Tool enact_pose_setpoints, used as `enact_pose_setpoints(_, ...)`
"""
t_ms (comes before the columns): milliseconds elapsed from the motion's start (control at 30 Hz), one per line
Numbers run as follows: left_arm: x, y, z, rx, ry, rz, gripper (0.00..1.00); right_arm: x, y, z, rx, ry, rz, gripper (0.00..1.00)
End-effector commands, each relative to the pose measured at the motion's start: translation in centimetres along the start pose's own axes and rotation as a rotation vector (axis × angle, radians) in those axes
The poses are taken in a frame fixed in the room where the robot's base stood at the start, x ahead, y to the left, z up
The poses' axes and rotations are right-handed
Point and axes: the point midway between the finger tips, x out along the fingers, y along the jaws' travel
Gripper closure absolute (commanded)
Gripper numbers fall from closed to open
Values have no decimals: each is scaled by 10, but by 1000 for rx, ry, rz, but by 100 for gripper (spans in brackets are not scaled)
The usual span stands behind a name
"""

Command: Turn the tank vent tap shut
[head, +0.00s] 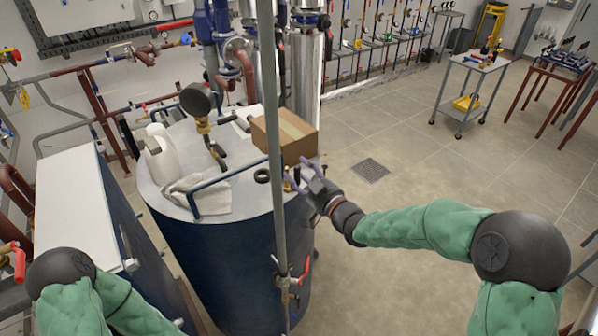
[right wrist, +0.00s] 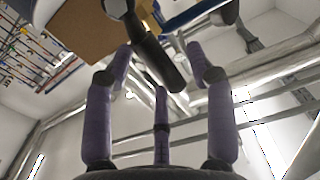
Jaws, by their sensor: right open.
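The blue tank (head: 220,250) stands left of centre in the head view. My right gripper (head: 297,174) is at the right edge of its lid, beside a small brass fitting (head: 288,184) that it partly hides. In the right wrist view a dark tap handle (right wrist: 155,55) reaches down between the purple fingers of the open right gripper (right wrist: 160,62). I take this handle for the vent tap. I cannot tell whether the fingers touch it. My left gripper is out of view; only my left arm shows at the lower left.
A cardboard box (head: 285,135) sits on the lid just behind my right gripper. A gauge (head: 196,100), a white jug (head: 160,155) and a cloth (head: 200,192) are further left. An upright pipe (head: 279,225) with a red-handled valve (head: 300,271) passes in front.

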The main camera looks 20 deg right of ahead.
Motion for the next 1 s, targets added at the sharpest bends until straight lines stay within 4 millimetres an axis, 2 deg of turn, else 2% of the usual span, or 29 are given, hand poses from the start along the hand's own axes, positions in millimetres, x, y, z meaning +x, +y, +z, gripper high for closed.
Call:
enact_pose_setpoints(133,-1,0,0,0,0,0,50,8,-1,0,0,-1,-1,44)
enact_pose_setpoints(400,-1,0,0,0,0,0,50,9,0,0,0,-1,0,44)
enact_pose_setpoints(433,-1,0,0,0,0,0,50,9,0,0,0,-1,0,47)
enact_pose_setpoints(600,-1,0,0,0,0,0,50,9,0,0,0,-1,0,95)
enact_pose_setpoints(633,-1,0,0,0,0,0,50,9,0,0,0,-1,0,100)
enact_pose_setpoints(1000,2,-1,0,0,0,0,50,16,3,1,32,0,0,100)
